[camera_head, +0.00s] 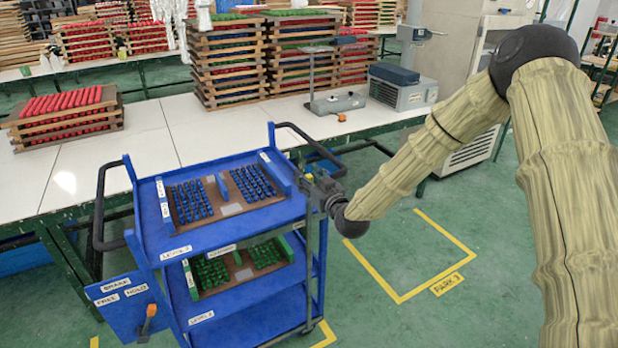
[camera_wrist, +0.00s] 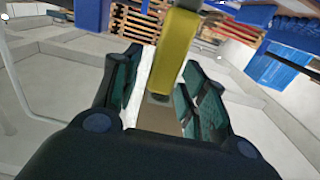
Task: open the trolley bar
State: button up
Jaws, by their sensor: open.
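The blue trolley (camera_head: 225,240) stands beside the long white table, with labelled shelves. My gripper (camera_head: 322,188) is at its right side, near the top shelf's right corner. In the wrist view my gripper (camera_wrist: 162,75) is open. A yellow bar-like piece (camera_wrist: 177,50) lies between its two dark fingers; I cannot tell whether they touch it. Black loop handles show at the left (camera_head: 98,205) and back right (camera_head: 312,140).
A tray of blue pieces (camera_head: 230,208) is on the top shelf and a tray of green pieces (camera_head: 240,274) below. A brake plate (camera_head: 120,305) with an orange-tipped lever (camera_head: 150,312) is at the left. Floor inside the yellow parking outline (camera_head: 400,298) is clear.

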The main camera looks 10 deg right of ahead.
jog(key=v, duration=1.2)
